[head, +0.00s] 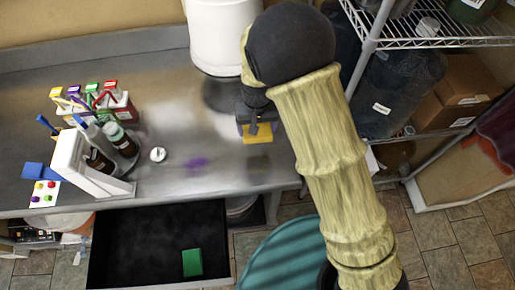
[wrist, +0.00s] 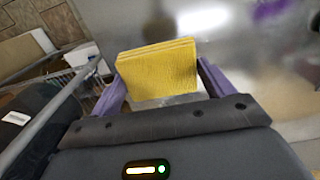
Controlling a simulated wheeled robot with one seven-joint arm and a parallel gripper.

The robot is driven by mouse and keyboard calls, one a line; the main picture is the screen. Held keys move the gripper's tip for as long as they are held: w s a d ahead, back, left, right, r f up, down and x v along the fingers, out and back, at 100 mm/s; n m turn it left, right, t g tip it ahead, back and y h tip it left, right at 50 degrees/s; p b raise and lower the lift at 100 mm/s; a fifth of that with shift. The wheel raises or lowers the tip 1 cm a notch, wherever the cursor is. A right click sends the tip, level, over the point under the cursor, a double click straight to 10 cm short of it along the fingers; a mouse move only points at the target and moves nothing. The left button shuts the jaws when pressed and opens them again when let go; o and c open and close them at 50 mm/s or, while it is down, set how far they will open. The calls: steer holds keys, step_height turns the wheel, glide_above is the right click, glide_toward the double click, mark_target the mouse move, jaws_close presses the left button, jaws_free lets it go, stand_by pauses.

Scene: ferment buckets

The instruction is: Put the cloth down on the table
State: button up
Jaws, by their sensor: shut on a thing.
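The yellow cloth (wrist: 158,70) looks like a folded stack in the wrist view, held between the purple fingers of my gripper (wrist: 160,82). In the head view the cloth (head: 257,134) shows just below my gripper (head: 256,127), over the steel table (head: 225,165) near its right end. I cannot tell whether the cloth touches the table top. My arm hides part of the table's right end.
A white bucket (head: 222,38) stands at the back of the table. Bottles (head: 120,140) in a white holder and a rack of coloured items (head: 100,100) stand left. A small metal knob-like piece (head: 158,154) lies mid-table. An open drawer (head: 140,245) holds a green block (head: 192,262). A wire shelf (head: 440,40) is right.

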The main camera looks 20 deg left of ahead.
steer(key=p, duration=0.2)
glide_above(257, 150)
steer(key=shift+f, duration=2.9)
steer(key=shift+f, duration=0.1)
steer(key=shift+f+p, duration=0.35)
steer(key=shift+f, duration=1.65)
steer(key=shift+f, duration=0.1)
steer(key=shift+f, duration=0.1)
steer(key=o, duration=0.9)
